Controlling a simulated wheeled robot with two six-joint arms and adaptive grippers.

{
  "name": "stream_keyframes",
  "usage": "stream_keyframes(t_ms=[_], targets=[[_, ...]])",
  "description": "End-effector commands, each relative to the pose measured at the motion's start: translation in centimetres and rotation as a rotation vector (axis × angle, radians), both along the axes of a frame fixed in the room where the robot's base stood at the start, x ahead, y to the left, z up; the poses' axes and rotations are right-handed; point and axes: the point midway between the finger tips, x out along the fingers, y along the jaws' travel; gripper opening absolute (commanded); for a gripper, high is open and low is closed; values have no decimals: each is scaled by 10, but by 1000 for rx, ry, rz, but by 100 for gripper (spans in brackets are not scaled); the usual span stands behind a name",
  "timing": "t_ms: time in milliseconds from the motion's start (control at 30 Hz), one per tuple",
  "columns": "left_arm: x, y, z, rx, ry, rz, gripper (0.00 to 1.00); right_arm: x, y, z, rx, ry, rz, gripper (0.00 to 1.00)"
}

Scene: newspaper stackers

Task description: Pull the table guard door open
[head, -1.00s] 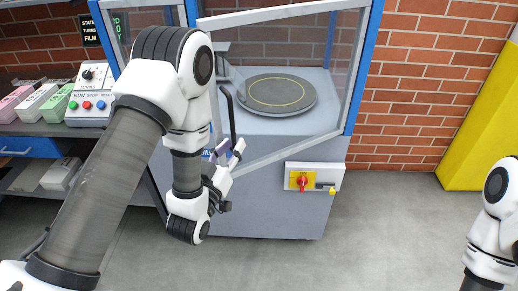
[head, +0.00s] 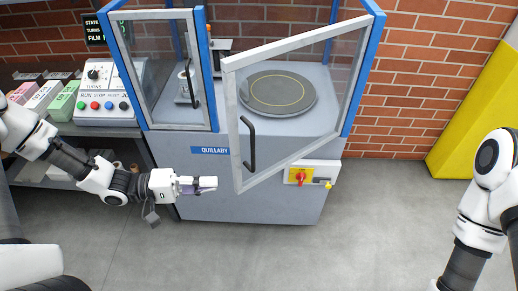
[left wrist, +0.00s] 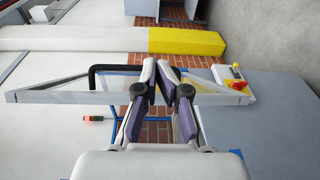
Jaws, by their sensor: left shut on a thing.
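The table guard door (head: 303,38) is a clear panel in a pale frame. It stands swung out from the machine, hinged at its right on a blue post. Its black handle (head: 250,145) is on the free edge and also shows in the left wrist view (left wrist: 93,76). My left gripper (head: 210,184) is left of the door's lower free corner, apart from the handle. Its fingertips are close together in the left wrist view (left wrist: 163,68), in front of the door frame (left wrist: 70,97). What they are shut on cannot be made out. My right gripper is out of view.
The machine cabinet (head: 200,208) holds a round turntable (head: 278,93). A red switch (head: 300,178) sits below the door. A control box (head: 105,95) is on the left shelf.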

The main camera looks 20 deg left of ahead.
Motion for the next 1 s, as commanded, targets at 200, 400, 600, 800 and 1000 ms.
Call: stream_keyframes(t_ms=[200,400,600,800,1000], targets=[[14,11,40,-44,-62,66,0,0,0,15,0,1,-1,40],[25,-13,35,-39,-58,61,0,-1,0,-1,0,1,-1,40],[42,-44,37,-39,-57,60,0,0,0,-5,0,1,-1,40],[59,-77,39,-38,-59,61,0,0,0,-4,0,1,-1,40],[49,-106,41,-41,-56,64,0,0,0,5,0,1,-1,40]])
